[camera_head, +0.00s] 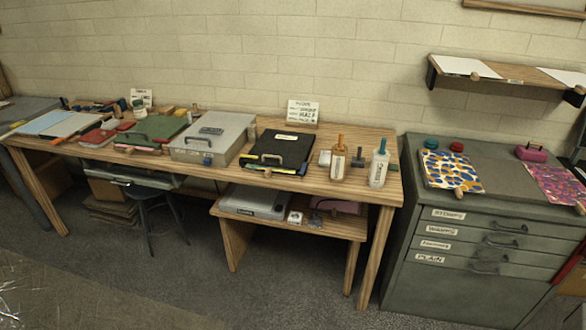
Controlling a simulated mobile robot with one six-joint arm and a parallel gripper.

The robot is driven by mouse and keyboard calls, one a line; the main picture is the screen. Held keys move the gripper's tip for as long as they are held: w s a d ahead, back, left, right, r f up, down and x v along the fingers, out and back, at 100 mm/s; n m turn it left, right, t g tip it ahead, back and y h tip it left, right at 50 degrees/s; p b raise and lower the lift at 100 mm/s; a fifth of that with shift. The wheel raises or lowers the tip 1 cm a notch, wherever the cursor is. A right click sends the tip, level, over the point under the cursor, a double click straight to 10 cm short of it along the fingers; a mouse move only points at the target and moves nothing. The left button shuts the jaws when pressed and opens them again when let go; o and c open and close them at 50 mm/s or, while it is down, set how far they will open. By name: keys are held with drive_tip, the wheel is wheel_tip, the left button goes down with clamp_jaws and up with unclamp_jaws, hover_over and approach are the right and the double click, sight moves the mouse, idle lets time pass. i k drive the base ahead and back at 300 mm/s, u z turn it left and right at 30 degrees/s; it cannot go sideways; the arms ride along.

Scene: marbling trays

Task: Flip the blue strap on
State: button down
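I cannot make out a blue strap for certain in the head view. A black case (283,147) with a handle and a white label lies on the wooden table, with yellow and blue edges showing beneath it. A grey box (209,137) with a handle stands to its left, and a green case (152,131) lies further left. A light blue flat piece (45,123) lies at the table's left end. My gripper is not in view.
Two bottles (379,163) stand at the right end of the wooden table (345,185). A grey drawer cabinet (480,262) with patterned sheets on top stands at right. The floor in front is mostly clear.

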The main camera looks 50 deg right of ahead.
sight(303, 167)
drive_tip(key=i, duration=0.9)
drive_tip(key=z, duration=0.25)
